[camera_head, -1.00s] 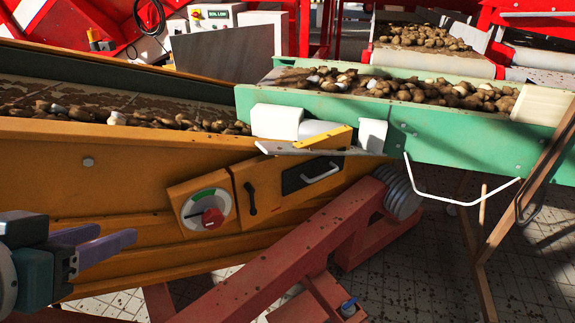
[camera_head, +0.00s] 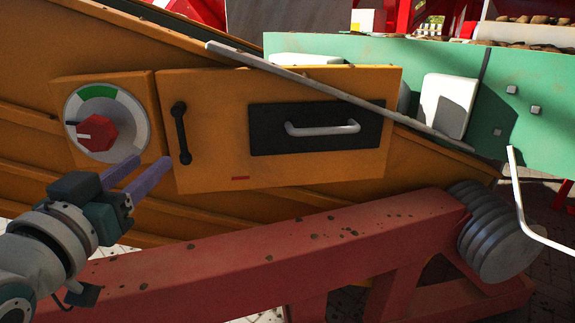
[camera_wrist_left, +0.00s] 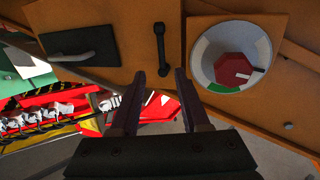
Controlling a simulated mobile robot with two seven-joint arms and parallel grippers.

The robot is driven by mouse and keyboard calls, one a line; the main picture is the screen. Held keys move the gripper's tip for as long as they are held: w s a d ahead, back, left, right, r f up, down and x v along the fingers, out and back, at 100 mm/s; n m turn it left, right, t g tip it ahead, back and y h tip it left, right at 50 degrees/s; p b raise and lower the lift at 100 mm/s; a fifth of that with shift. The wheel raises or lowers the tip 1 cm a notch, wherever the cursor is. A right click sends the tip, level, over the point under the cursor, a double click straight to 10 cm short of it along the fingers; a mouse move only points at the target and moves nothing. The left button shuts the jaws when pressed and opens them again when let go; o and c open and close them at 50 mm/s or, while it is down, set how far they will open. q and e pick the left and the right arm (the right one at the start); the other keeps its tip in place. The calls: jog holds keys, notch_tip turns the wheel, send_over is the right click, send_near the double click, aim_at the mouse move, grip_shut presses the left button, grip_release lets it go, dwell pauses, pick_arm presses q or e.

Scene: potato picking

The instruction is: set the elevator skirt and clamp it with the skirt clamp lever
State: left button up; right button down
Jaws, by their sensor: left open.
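A thin grey strip (camera_head: 340,95), which looks like the elevator skirt, slopes down to the right across the top of an orange box on the elevator side. A black lever (camera_head: 181,132), likely the skirt clamp lever, stands upright at the left of the box front; it also shows in the left wrist view (camera_wrist_left: 160,48). A black plate (camera_head: 265,128) with a silver handle (camera_head: 322,128) is right of the lever. My left gripper (camera_head: 153,163) is open and empty, its purple fingers just below and left of the lever. My right gripper is not in view.
A dial with a red knob (camera_head: 97,133) sits left of the box, close above the left fingers. A red beam (camera_head: 280,255) runs below, with grey discs (camera_head: 490,235) at its right end. A green conveyor wall (camera_head: 535,85) with a white block (camera_head: 447,105) stands right.

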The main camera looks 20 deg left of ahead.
aim_at(181, 139)
pick_arm(q)
jog(key=w+b, duration=0.1)
jog(key=w, duration=0.2)
jog(key=w+a+b, duration=0.1)
jog(key=w, duration=0.2)
jog(key=w+a+f+b, duration=0.1)
jog(key=w+b, duration=0.1)
jog(key=w, duration=0.1)
jog(key=shift+w+a+r, duration=0.1)
jog(key=shift+w+r, duration=0.05)
jog(key=shift+w, duration=0.25)
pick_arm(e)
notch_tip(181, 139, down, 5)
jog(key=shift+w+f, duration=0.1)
pick_arm(q)
jog(key=shift+c, duration=0.2)
grip_shut()
dwell(0.5)
